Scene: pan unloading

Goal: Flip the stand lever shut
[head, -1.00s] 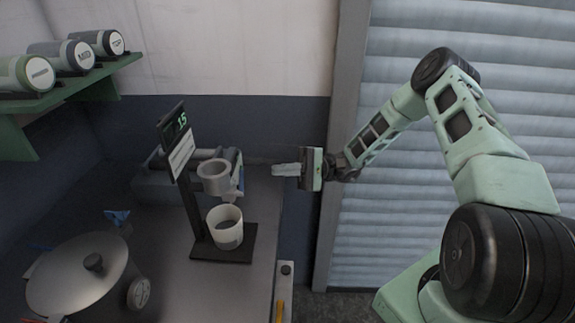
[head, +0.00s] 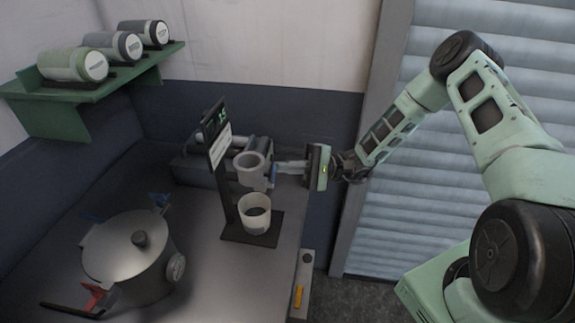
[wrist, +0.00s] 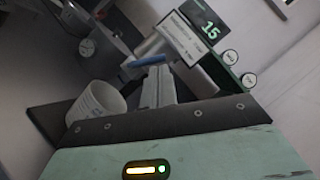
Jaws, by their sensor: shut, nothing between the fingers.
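The black stand (head: 226,190) holds a tilted display reading 15 and a grey ring-shaped cup (head: 249,170) on its right side. The blue stand lever (head: 273,177) is at the right of this grey cup; in the wrist view the blue lever (wrist: 148,61) lies just beyond my fingertips. My gripper (head: 281,167) points left, fingers together and empty, with its tips at or very near the lever; I cannot tell if they touch. The fingers also show in the wrist view (wrist: 157,75). A white cup (head: 254,222) stands on the stand's base below.
A lidded metal pot (head: 128,260) with red and blue handle parts stands at the left of the counter (head: 200,285). A green shelf (head: 90,105) with several canisters is on the left wall. A grey machine (head: 198,165) sits behind the stand. A shutter is at right.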

